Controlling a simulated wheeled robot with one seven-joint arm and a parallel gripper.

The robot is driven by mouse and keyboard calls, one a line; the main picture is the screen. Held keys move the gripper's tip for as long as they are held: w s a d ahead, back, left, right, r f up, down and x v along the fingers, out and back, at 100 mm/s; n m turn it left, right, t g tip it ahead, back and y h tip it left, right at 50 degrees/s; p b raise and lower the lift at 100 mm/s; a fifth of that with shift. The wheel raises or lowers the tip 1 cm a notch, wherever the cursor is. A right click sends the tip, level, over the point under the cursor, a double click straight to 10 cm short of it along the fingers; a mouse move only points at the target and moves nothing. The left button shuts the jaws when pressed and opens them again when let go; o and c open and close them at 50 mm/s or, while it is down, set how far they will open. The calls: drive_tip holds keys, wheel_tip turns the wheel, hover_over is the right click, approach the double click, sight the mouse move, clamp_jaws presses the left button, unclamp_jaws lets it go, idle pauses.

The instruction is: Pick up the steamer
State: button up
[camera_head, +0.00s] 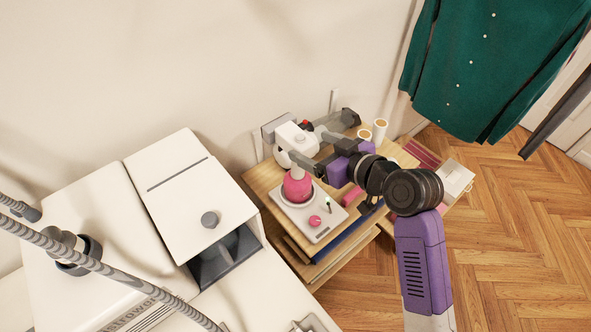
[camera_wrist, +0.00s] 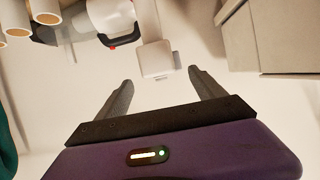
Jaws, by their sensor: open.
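The steamer appears to be the white, rounded appliance (camera_head: 297,140) with a small red part, on the wooden side table against the wall. My gripper (camera_head: 308,149) is open and empty, held above the table with its fingers toward the wall. It partly covers the appliance in the head view. In the wrist view the open fingers (camera_wrist: 160,82) show with nothing between them. The white appliance, with a dark handle and a red spot (camera_wrist: 110,18), lies beyond the fingertips at the top edge, partly cut off.
The wooden table (camera_head: 263,180) also holds a pink rounded object (camera_head: 297,190) on a white tray (camera_head: 322,231), and thread spools (camera_head: 379,130). A green garment (camera_head: 490,65) hangs at right. Wooden floor (camera_head: 510,230) is open at right.

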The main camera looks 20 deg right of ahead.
sight(295, 140)
drive_tip(key=shift+f+p+x, duration=0.15)
drive_tip(key=shift+p+x, duration=0.25)
drive_tip(key=shift+x, duration=1.55)
drive_tip(key=shift+f+p+x, duration=0.15)
drive_tip(key=shift+p+x, duration=0.2)
drive_tip(key=shift+x, duration=1.55)
drive_tip(key=shift+s, duration=0.1)
clamp_jaws()
drive_tip(key=shift+d+r, duration=0.1)
drive_tip(key=shift+r, duration=0.05)
